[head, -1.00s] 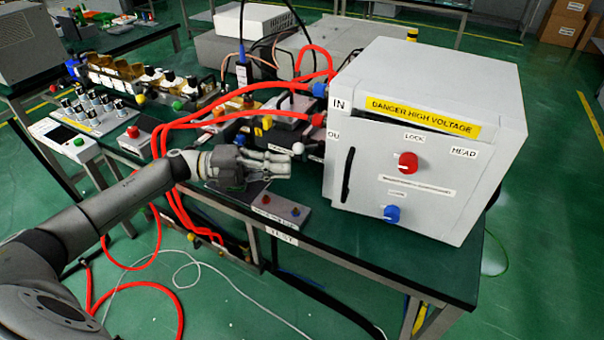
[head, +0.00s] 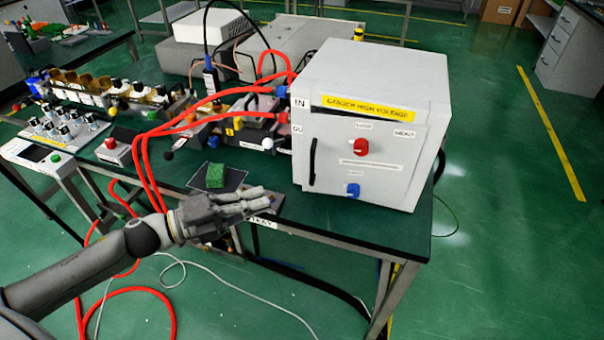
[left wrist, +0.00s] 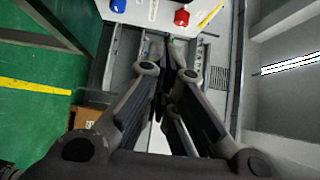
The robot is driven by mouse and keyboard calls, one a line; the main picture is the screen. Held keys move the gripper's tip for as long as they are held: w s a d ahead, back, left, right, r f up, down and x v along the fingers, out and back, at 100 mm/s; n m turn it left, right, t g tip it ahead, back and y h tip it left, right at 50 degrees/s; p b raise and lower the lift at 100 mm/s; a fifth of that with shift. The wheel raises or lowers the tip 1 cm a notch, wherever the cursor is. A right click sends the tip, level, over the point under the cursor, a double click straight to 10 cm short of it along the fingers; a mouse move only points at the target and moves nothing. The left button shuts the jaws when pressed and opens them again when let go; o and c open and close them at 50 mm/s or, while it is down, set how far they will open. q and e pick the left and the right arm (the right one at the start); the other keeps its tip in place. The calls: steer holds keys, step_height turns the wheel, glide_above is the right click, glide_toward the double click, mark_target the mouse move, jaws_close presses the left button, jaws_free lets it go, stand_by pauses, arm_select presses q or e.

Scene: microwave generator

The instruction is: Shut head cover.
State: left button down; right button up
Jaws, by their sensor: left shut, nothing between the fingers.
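The head cover (head: 385,150) is the front door of the white high-voltage box (head: 375,72). It has a red knob (head: 361,147), a blue knob (head: 353,190) and a dark handle (head: 312,162) at its left. It looks closed or nearly so; I cannot tell if it is fully flush. My left gripper (head: 265,197) is shut and empty, left of the box's lower left corner and apart from the cover. In the left wrist view, its fingers (left wrist: 165,50) meet below the cover's red knob (left wrist: 181,17) and blue knob (left wrist: 118,5). My right gripper is not in view.
Red hoses (head: 150,165) run along the bench to the box's left side. A green block (head: 215,175) lies on a dark pad behind my left gripper. Several devices crowd the bench's left. The floor (head: 500,250) right of the bench is clear.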

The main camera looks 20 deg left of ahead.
mark_target(324, 153)
arm_select(q)
steer(key=w+a+p+x, duration=0.1)
steer(key=w+p+x, duration=0.1)
steer(key=x, duration=0.9)
steer(key=shift+w+p, duration=0.25)
steer(key=shift+p, duration=0.45)
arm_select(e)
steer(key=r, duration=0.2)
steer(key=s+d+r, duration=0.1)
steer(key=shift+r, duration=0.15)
arm_select(q)
steer(key=shift+a, duration=0.1)
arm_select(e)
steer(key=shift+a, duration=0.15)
arm_select(q)
steer(key=w, duration=0.1)
steer(key=w+a+b, duration=0.1)
steer(key=w, duration=0.1)
steer(key=w+a, duration=0.1)
steer(key=w, duration=0.1)
steer(key=shift+b, duration=0.4)
steer(key=shift+s, duration=0.1)
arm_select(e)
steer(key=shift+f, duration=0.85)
